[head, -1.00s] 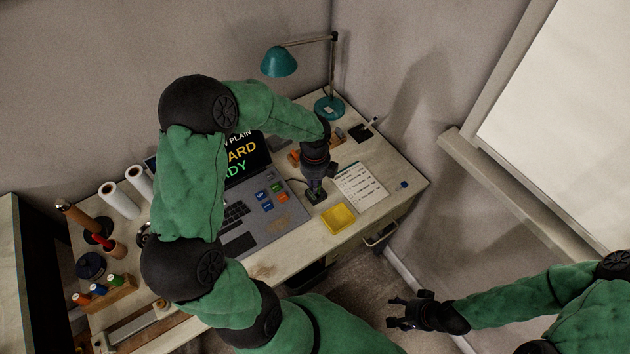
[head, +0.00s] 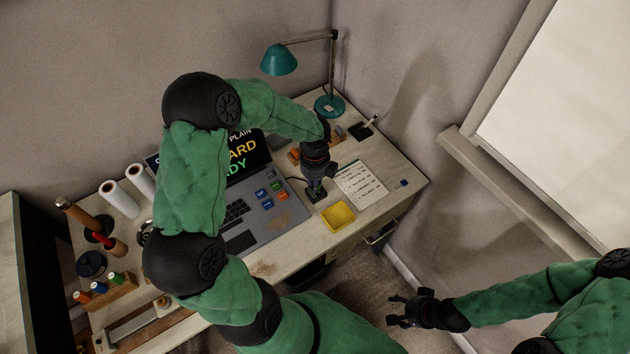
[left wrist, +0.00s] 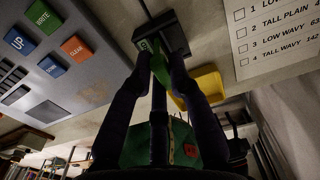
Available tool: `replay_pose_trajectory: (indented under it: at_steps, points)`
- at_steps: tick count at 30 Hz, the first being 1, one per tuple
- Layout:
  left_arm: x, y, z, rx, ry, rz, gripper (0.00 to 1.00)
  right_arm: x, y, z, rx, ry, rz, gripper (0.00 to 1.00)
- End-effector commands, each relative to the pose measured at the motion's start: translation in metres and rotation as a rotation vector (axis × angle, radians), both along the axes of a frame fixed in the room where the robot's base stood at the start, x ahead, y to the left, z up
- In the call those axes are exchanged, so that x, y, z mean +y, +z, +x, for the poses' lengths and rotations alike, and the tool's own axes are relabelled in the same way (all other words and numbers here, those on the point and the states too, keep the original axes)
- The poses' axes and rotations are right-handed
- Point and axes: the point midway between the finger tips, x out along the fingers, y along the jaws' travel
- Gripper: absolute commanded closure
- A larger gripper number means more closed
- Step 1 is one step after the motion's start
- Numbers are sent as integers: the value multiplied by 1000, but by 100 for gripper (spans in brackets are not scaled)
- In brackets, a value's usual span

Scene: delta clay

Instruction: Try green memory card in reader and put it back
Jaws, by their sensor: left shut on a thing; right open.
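My left gripper (head: 316,188) is low over the desk, between the laptop and the yellow tray. In the left wrist view my left gripper (left wrist: 160,72) is shut on the green memory card (left wrist: 160,66). The card's far end meets the near side of the dark card reader (left wrist: 174,37); how deep it sits is hidden. In the head view the reader is mostly covered by the gripper. My right gripper (head: 402,311) is open and empty, off the desk's front edge.
The laptop (head: 285,222) shows text partly hidden by my left arm, ending in "ARD" and "DY". A yellow tray (head: 339,216), a printed checklist (head: 362,182) and a teal lamp (head: 280,60) are nearby. A wooden block with coloured tops (head: 110,290) is at the left.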

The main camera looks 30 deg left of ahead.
Motion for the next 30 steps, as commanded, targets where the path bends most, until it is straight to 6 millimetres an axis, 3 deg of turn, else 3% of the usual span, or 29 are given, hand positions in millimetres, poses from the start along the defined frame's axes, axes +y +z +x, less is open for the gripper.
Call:
replay_pose_trajectory:
  at_steps: [30]
  points:
    - [0,0,0,1,1,0,94,0,5,0,0,0,0,37]
